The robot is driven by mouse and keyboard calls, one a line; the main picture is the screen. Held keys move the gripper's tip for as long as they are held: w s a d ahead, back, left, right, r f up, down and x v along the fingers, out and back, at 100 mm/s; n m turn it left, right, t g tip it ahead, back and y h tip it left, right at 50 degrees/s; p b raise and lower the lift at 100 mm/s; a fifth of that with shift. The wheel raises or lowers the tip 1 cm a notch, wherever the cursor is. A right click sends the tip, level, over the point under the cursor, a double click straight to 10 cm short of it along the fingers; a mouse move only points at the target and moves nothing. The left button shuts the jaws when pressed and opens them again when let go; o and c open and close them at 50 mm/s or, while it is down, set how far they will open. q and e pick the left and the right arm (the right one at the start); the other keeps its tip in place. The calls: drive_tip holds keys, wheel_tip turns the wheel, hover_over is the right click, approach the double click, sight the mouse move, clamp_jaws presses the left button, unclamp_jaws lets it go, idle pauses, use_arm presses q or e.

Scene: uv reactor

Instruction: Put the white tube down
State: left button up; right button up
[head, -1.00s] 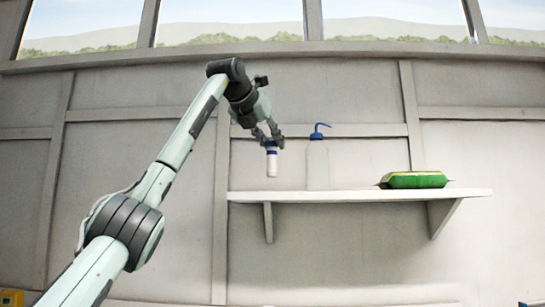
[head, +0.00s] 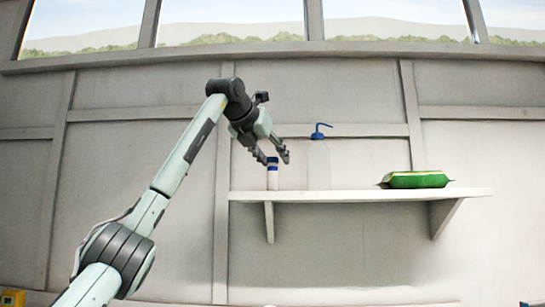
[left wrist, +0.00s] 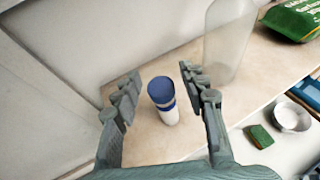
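The white tube (head: 272,178) has a blue cap and a blue band. It stands upright on the left end of the wall shelf (head: 350,195). In the left wrist view the tube (left wrist: 169,113) stands on the shelf top (left wrist: 150,145) between the spread fingers, with a gap on both sides. My left gripper (head: 274,160) is open at the tube's top and slightly above it; its fingers also show in the left wrist view (left wrist: 157,90). My right gripper is in neither view.
A clear bottle with a blue spout (head: 318,160) stands right of the tube. A green packet (head: 414,180) lies farther right on the shelf. In the left wrist view, a white bowl (left wrist: 291,117) and a small green item (left wrist: 259,138) are below the shelf's front edge.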

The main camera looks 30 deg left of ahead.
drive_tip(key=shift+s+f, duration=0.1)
use_arm(q)
drive_tip(key=shift+r, duration=0.15)
drive_tip(key=shift+s+r, duration=0.15)
drive_tip(key=shift+s, duration=0.25)
drive_tip(key=b+v, duration=0.1)
drive_tip(key=v, duration=1)
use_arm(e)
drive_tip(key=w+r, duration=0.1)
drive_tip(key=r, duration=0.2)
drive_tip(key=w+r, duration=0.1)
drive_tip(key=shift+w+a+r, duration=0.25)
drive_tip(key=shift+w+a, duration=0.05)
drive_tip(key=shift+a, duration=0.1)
